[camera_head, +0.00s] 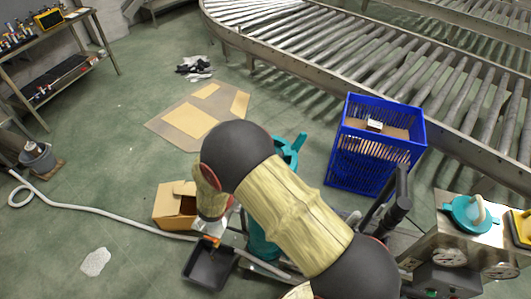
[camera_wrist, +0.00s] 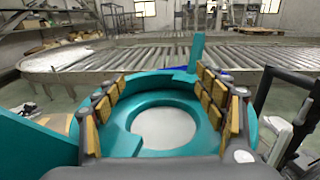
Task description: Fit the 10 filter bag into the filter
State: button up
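The teal filter housing (camera_wrist: 150,88) fills the middle of the wrist view, with a round opening showing a pale disc (camera_wrist: 165,127). I cannot tell whether that disc is a bag or the bottom. My gripper (camera_wrist: 158,82) has its two tan-padded fingers wide apart, over the housing's rim, with nothing visibly pinched. In the head view my arm hides most of the teal housing (camera_head: 289,150). A teal round piece with a cream part (camera_head: 469,213) sits on the metal cart at the right. I cannot tell for sure whether it is the filter bag or a lid.
A blue crate (camera_head: 345,150) stands right of my arm, holding a small box (camera_head: 374,125). A cardboard box (camera_head: 166,208), a black tray (camera_head: 199,266) and a pale hose (camera_head: 110,216) lie at the left. A roller conveyor (camera_head: 300,62) crosses the back.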

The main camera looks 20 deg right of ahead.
jog(key=shift+o, duration=0.8)
jog(key=shift+s+d+f, duration=0.1)
jog(key=v, duration=1.2)
